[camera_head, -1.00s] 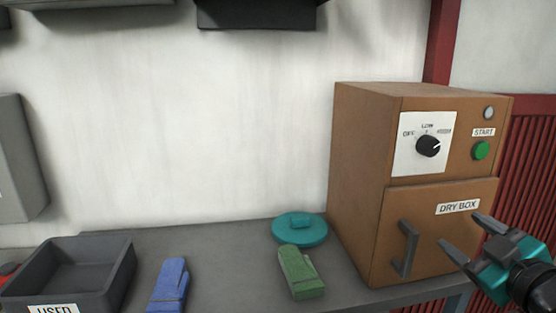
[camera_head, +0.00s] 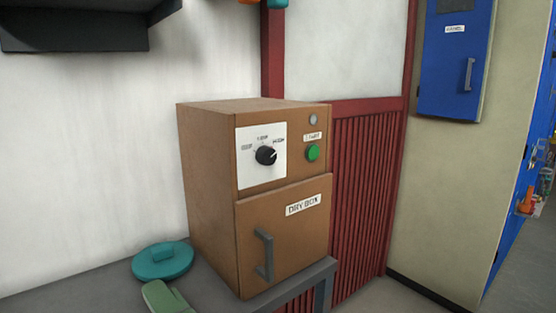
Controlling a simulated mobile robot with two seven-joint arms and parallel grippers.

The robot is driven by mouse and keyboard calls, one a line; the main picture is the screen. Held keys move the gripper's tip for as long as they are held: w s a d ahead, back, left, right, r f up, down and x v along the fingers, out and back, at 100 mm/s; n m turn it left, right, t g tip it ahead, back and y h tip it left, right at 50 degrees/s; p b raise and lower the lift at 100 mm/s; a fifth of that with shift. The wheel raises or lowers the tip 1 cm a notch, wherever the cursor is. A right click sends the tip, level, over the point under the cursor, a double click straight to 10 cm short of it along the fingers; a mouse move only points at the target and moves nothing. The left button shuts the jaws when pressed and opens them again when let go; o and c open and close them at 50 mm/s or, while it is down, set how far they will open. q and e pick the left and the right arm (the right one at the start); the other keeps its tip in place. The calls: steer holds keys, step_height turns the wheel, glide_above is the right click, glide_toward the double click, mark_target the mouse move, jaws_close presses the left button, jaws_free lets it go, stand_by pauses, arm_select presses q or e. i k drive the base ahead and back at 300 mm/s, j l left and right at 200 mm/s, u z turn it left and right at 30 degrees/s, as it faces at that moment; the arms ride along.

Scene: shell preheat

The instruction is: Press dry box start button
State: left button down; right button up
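The dry box (camera_head: 210,190) is a brown cabinet on the right end of the grey bench. Its green start button (camera_head: 313,152) is at the upper right of the front, below a START label and a small grey round lamp (camera_head: 313,119). A black dial (camera_head: 266,155) on a white plate is to the left of the button, its pointer turned to the upper right. The door below is shut, with a grey handle (camera_head: 264,255) and a DRY BOX label. Neither of my grippers is in view, and nothing touches the button.
A teal round lid (camera_head: 162,261) and a green mitt (camera_head: 167,297) lie on the bench (camera_head: 60,292) left of the box. A red slatted panel (camera_head: 362,195) stands behind on the right. A blue wall cabinet (camera_head: 456,60) hangs further right. The space before the box front looks clear.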

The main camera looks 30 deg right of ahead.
mark_target(314, 151)
steer(key=z, duration=1.2)
